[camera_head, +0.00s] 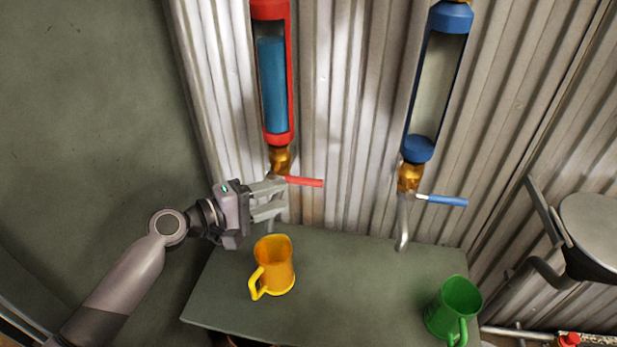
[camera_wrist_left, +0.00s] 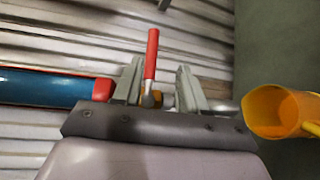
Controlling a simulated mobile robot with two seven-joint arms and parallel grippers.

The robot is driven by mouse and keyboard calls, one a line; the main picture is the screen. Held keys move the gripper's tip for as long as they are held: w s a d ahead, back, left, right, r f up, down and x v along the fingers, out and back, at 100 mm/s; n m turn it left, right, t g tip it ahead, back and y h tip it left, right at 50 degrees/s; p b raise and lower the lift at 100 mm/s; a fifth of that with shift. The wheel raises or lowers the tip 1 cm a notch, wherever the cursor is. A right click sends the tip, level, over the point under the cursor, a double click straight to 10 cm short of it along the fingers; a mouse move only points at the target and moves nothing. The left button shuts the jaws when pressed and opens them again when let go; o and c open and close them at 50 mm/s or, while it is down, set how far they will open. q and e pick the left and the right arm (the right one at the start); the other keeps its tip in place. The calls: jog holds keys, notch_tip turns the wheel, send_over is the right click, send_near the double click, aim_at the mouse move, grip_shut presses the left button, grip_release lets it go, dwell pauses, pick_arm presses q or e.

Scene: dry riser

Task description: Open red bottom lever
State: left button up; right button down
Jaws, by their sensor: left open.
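The red bottom lever (camera_head: 304,182) sticks out to the right below the red-framed tube (camera_head: 273,75), at its brass valve (camera_head: 280,160). My left gripper (camera_head: 284,196) is open at the valve, with its fingers pointing right, near the root of the lever. In the left wrist view the red lever (camera_wrist_left: 151,55) stands between the two spread fingers of my left gripper (camera_wrist_left: 158,80), with visible gaps on both sides. The spout below the red valve is partly hidden behind the gripper. My right gripper is not in view.
A yellow mug (camera_head: 274,265) stands on the grey table (camera_head: 340,290) below the gripper, and a green mug (camera_head: 455,308) stands at the right. A blue-framed tube (camera_head: 437,85) with a blue lever (camera_head: 442,201) hangs to the right. Corrugated metal wall (camera_head: 345,120) lies behind.

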aim_at(300, 183)
pick_arm(q)
jog(key=shift+w+d+r, duration=0.2)
jog(key=shift+w+r, duration=0.15)
jog(key=shift+w, duration=0.15)
jog(key=shift+w+d, duration=0.2)
jog(key=shift+d, duration=0.05)
jog(key=shift+x, duration=3.15)
jog(key=shift+s, duration=0.1)
grip_shut()
